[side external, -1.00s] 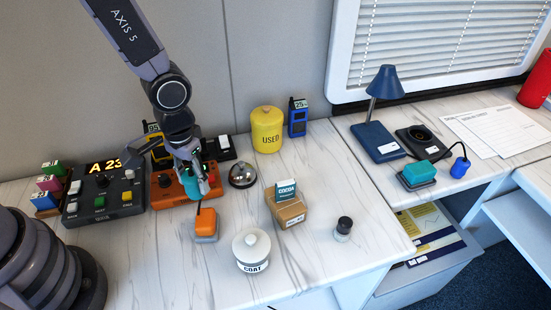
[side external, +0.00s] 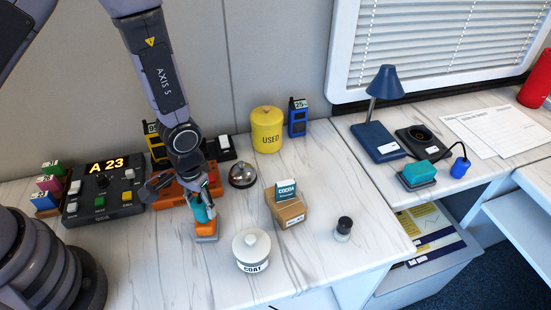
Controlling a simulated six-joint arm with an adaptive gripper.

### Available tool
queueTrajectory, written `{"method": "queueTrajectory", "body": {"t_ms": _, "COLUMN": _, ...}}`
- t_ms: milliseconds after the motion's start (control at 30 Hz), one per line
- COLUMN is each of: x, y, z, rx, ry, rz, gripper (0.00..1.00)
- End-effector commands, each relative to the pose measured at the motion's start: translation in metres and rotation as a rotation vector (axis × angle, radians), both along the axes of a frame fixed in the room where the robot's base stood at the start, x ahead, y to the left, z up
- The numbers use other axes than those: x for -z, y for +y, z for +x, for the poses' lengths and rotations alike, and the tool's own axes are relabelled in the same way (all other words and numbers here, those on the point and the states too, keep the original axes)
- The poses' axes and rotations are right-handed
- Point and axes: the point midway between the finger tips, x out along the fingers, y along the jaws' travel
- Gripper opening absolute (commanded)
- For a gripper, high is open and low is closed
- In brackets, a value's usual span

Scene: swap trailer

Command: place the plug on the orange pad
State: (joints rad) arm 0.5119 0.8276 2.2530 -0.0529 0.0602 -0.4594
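The teal plug (side external: 203,212) is in my gripper (side external: 203,206), which is closed around it and partly hides it. The orange pad (side external: 206,229) is a block on a grey base on the white marbled counter, in front of the orange control box. The plug is directly over or at the pad's back part in the picture; I cannot tell whether they touch. The cord seen by the pad is now mostly hidden. A second unit, a teal block (side external: 420,172) with a blue plug (side external: 460,168) on a cord, stands on the right counter.
A white lidded jar (side external: 252,252) stands right of the pad, with a cardboard box (side external: 288,208) and a bell (side external: 243,175) nearby. The orange control box (side external: 172,192) is behind my gripper. The counter left of the pad is clear.

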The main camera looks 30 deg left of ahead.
Motion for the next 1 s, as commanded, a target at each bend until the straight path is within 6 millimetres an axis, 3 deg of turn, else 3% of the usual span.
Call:
{"method": "queueTrajectory", "body": {"t_ms": 33, "x": 0.000, "y": 0.000, "z": 0.000, "rx": 0.000, "ry": 0.000, "rz": 0.000, "gripper": 0.48}}
{"method": "queueTrajectory", "body": {"t_ms": 200, "x": 0.000, "y": 0.000, "z": 0.000, "rx": 0.000, "ry": 0.000, "rz": 0.000, "gripper": 0.68}}
{"method": "queueTrajectory", "body": {"t_ms": 567, "x": -0.005, "y": 0.000, "z": 0.000, "rx": 0.001, "ry": 0.000, "rz": 0.000, "gripper": 0.68}}
{"method": "queueTrajectory", "body": {"t_ms": 667, "x": -0.018, "y": -0.001, "z": 0.001, "rx": -0.001, "ry": -0.003, "rz": -0.002, "gripper": 0.68}}
{"method": "queueTrajectory", "body": {"t_ms": 1000, "x": -0.091, "y": 0.000, "z": 0.001, "rx": 0.000, "ry": -0.005, "rz": -0.003, "gripper": 0.68}}
